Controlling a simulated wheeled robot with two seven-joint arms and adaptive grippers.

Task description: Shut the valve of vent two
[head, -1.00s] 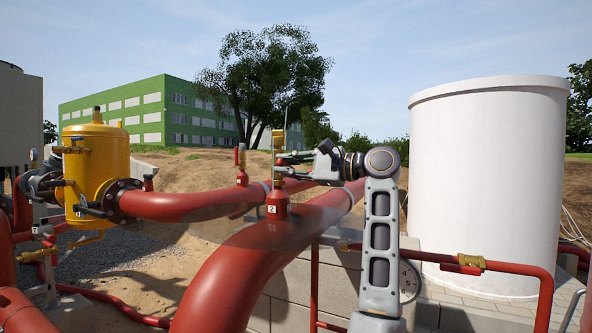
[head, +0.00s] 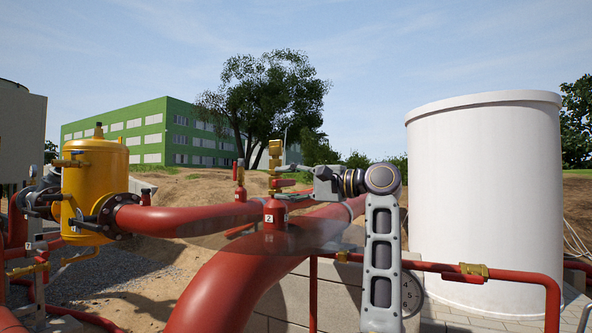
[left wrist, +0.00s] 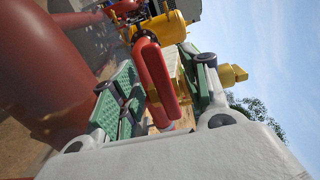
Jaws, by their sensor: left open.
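Vent two (head: 275,214) is a red stub marked 2 on the large red pipe, with a brass valve (head: 275,155) on top. Its red lever (head: 286,183) sticks out sideways to the right, towards my left gripper (head: 290,181). The left gripper reaches in from the right, open, with its fingers around the lever's height. In the left wrist view, the red lever (left wrist: 158,72) lies between the two green-padded fingers, with brass parts beside it. I cannot tell whether the pads touch it. My right gripper is not in view.
Another red vent (head: 239,193) with an upright red lever stands behind to the left. A yellow tank (head: 95,190) is at the left, a white cylindrical tank (head: 485,190) at the right. A thin red pipe (head: 520,277) runs low at the right.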

